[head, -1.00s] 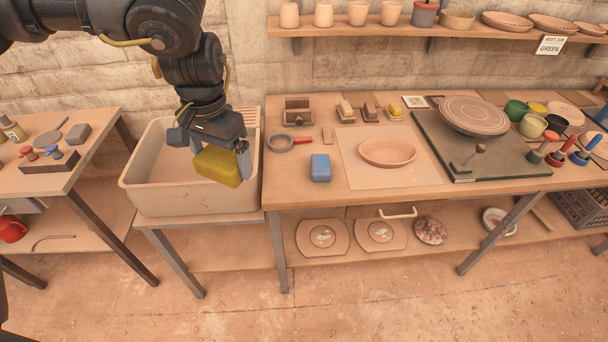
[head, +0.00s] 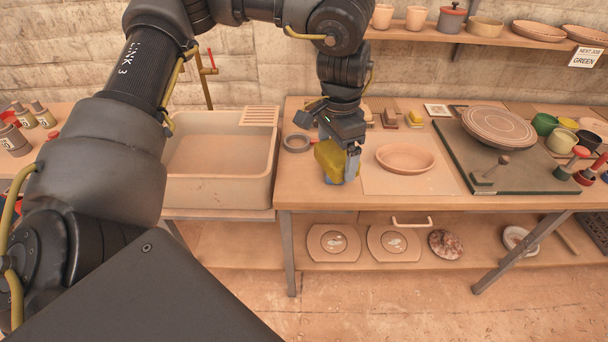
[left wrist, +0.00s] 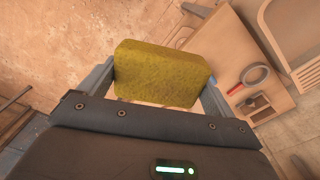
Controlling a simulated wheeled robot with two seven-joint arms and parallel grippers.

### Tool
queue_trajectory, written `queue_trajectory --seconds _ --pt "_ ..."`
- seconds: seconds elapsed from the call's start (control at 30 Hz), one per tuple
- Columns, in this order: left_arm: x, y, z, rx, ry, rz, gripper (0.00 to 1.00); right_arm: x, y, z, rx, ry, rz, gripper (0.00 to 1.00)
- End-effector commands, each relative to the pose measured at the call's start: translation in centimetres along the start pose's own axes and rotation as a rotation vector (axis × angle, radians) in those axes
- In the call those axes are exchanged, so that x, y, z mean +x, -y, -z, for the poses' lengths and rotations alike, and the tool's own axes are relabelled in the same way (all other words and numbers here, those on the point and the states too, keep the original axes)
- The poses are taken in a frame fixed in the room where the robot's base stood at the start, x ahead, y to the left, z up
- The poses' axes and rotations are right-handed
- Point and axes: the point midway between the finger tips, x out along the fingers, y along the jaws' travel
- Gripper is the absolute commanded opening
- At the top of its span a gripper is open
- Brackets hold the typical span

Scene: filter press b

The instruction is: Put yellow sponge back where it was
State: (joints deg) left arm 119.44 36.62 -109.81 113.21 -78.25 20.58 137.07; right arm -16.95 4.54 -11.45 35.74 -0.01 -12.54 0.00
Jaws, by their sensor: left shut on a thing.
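The yellow sponge (head: 329,160) is held in my left gripper (head: 340,164), above the front left part of the workbench in the head view. In the left wrist view the sponge (left wrist: 160,73) fills the space between the two fingers, its broad face toward the camera. A bluish patch shows by the fingers in the head view; I cannot tell whether it is the blue sponge or a finger. My right gripper is in neither view.
The sink (head: 220,190) stands left of the workbench (head: 330,197). An oval dish (head: 405,158) lies on a pale board right of the gripper. A ring-shaped tool (head: 297,142) lies behind left. A round plate (head: 499,126) is further right.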

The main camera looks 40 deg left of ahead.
Motion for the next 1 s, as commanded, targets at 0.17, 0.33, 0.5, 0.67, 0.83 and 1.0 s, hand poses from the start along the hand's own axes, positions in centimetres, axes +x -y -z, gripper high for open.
queue_trajectory --seconds 0.17,0.33,0.5,0.67,0.83,1.0 --pt "6.0 5.2 -1.6 0.210 0.000 -0.002 0.72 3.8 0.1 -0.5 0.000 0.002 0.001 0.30" --pt "9.0 8.5 -3.3 0.366 0.010 0.004 0.72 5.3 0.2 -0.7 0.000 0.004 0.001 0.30" --pt "9.8 9.6 -4.0 0.433 0.017 0.006 0.72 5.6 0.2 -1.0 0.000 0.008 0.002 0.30" --pt "10.0 10.2 -3.9 0.436 0.018 0.006 0.72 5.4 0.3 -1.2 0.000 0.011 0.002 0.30" --pt "11.4 13.2 -2.8 0.427 0.020 0.004 0.72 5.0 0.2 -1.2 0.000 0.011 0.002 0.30" --pt "13.3 17.1 -1.4 0.427 0.019 0.005 0.72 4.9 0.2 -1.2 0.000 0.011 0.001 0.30"
